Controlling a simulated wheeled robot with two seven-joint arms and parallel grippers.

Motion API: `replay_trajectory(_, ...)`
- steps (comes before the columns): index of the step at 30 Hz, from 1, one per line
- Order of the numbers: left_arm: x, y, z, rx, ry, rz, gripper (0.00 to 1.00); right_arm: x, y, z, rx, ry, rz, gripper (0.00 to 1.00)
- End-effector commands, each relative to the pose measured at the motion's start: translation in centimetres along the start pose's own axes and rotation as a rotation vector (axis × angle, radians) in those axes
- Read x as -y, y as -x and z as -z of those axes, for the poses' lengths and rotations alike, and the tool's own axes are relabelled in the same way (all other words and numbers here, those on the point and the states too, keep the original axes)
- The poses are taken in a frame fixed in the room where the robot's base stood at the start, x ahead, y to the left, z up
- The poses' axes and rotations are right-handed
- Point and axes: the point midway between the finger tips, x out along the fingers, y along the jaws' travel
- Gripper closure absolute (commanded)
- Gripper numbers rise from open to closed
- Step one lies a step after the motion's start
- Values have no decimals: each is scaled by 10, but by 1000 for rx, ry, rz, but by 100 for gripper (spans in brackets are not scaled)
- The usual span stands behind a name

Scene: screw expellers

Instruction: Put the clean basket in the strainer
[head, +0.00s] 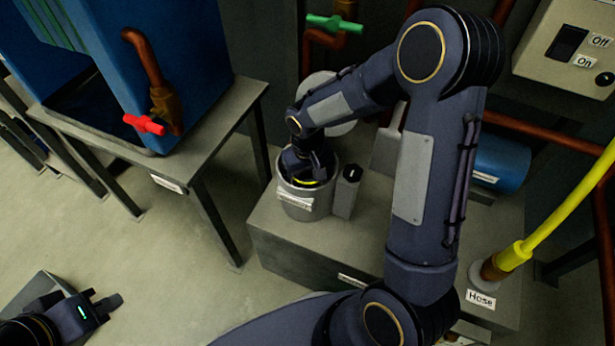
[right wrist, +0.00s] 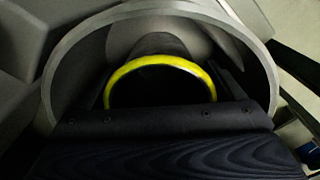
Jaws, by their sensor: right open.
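The strainer (head: 287,196) is a grey, open-topped cylinder with a label, standing on the grey block. The basket's yellow rim (head: 309,183) shows inside its mouth. In the right wrist view the yellow rim (right wrist: 160,60) circles a dark opening, inside the wider grey strainer rim (right wrist: 262,62). My right gripper (head: 305,172) reaches down into the strainer mouth. It is open, and its fingers are largely hidden beside the basket. My left gripper (head: 102,300) is at the lower left, over the floor, with its fingers apart and empty.
A round grey lid (head: 325,88) stands behind the strainer. A small grey post (head: 345,193) is at its right. A blue tank with a red-handled tap (head: 145,124) stands on a table (head: 215,135) at left. A yellow hose (head: 555,215) rises at right. Floor at left is clear.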

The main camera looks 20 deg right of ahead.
Motion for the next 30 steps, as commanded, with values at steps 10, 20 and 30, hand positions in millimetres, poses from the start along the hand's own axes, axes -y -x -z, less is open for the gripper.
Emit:
replay_trajectory(10,-11,25,12,0,0,0,100,0,75,1,-6,0,1,12)
replay_trajectory(20,-16,35,18,0,0,0,100,0,116,0,-3,-1,2,12)
replay_trajectory(30,-16,35,18,0,0,0,100,-22,185,-76,-151,-57,176,12)
